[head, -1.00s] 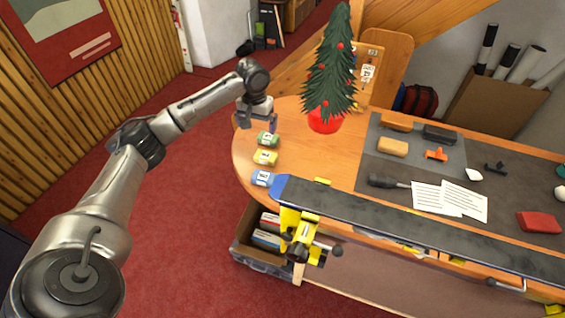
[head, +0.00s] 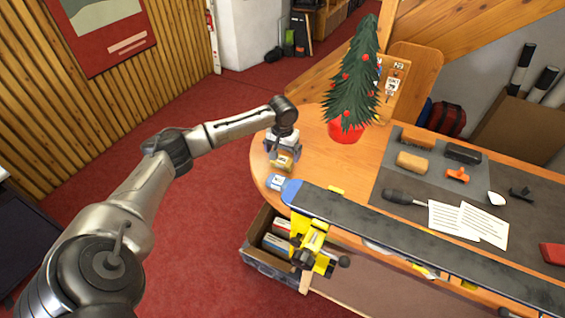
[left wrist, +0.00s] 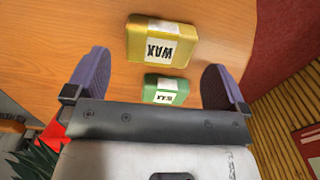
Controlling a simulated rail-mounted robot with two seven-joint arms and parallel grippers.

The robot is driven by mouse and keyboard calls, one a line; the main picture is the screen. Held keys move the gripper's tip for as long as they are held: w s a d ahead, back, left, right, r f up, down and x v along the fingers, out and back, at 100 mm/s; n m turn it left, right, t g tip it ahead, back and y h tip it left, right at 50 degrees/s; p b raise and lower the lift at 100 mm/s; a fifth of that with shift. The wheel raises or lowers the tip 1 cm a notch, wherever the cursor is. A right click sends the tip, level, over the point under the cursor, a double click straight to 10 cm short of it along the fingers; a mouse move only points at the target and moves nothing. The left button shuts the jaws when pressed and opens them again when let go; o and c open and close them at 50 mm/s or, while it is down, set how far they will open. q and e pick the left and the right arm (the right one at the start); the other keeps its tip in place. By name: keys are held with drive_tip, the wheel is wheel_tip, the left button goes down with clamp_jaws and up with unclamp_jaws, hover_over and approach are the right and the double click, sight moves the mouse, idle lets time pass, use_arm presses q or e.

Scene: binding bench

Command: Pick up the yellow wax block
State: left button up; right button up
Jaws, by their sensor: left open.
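The yellow wax block (head: 283,163) lies on the left end of the wooden bench, partly covered by my left gripper. In the left wrist view the yellow wax block (left wrist: 146,42) with its white WAX label is just beyond my fingertips. My left gripper (head: 282,153) is open and empty above the bench, pointing down. In the left wrist view its two purple-grey fingers (left wrist: 156,65) are spread wide, with a smaller-looking green wax block (left wrist: 165,89) showing between them. The green block is hidden in the head view. My right gripper is not in view.
A blue wax block (head: 275,182) lies in front of the yellow one, near the blue tip of a long dark ski or board (head: 400,228) clamped along the bench edge. A small decorated tree (head: 354,85) in a red pot stands right of my gripper.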

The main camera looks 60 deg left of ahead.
sight(282, 160)
use_arm(q)
drive_tip(key=shift+f, duration=2.25)
drive_tip(key=c, duration=0.8)
drive_tip(key=shift+c, duration=0.2)
drive_tip(key=shift+r, duration=0.1)
drive_tip(key=shift+r, duration=0.5)
drive_tip(key=r, duration=0.3)
drive_tip(key=shift+w+d+r, duration=0.2)
drive_tip(key=shift+d, duration=0.2)
drive_tip(key=w+d+r, duration=0.4)
drive_tip(key=d+r, duration=0.2)
drive_tip(key=d, duration=0.3)
drive_tip(key=shift+w+d+r, duration=0.25)
drive_tip(key=shift+w+d, duration=0.1)
